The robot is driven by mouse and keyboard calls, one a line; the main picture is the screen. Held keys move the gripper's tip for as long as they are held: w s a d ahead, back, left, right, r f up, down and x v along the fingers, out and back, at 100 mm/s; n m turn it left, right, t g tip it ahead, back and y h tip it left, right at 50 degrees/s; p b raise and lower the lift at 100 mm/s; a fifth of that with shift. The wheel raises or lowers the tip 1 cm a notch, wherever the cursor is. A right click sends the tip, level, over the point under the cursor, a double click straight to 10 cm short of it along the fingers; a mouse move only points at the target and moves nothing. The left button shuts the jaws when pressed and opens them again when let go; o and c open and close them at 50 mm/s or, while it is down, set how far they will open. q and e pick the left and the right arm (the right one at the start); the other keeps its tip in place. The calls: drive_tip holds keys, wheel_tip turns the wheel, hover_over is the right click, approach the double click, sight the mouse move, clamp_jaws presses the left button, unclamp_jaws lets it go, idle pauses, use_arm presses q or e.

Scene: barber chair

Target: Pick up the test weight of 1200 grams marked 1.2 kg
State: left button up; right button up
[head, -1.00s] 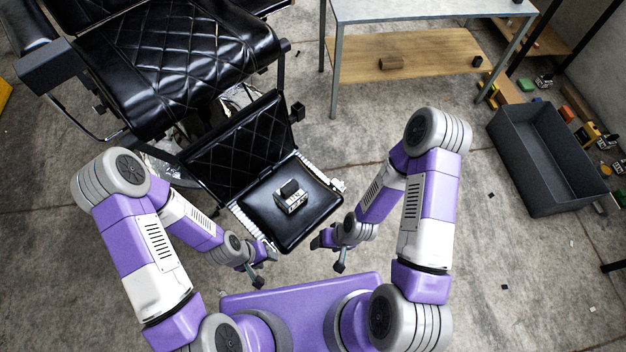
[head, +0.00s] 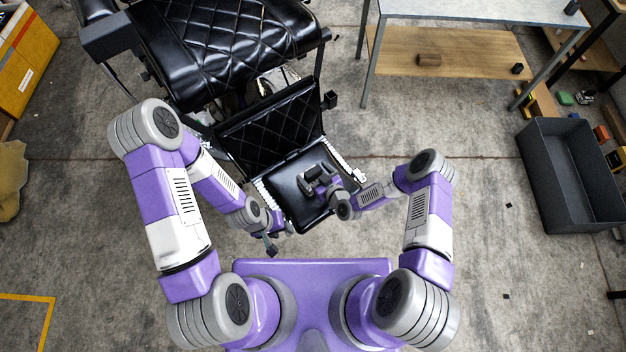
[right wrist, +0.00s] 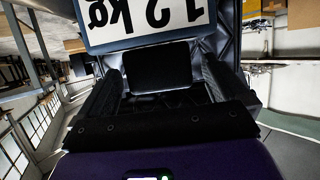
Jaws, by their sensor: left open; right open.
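The test weight (head: 311,172) sits on the black padded footrest of the barber chair in the head view, partly hidden by my right gripper. In the right wrist view its white label (right wrist: 145,24) reads 1.2 kg upside down, and a black block-like part (right wrist: 160,66) of it shows between the fingers. My right gripper (head: 322,182) is open at the weight, with one finger on either side of that black part. I cannot tell whether the fingers touch it. My left gripper (head: 276,236) is open and empty, beside the footrest's lower left edge.
The footrest pad (head: 298,209) hangs in front of the quilted black chair (head: 225,45). A table (head: 470,12) with a wooden lower shelf stands at the upper right. A dark grey bin (head: 570,180) stands on the floor at right.

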sight(311, 170)
drive_tip(key=shift+x, duration=1.5)
drive_tip(key=shift+c, duration=0.5)
clamp_jaws()
drive_tip(key=shift+w+r, duration=0.15)
drive_tip(key=shift+r, duration=0.05)
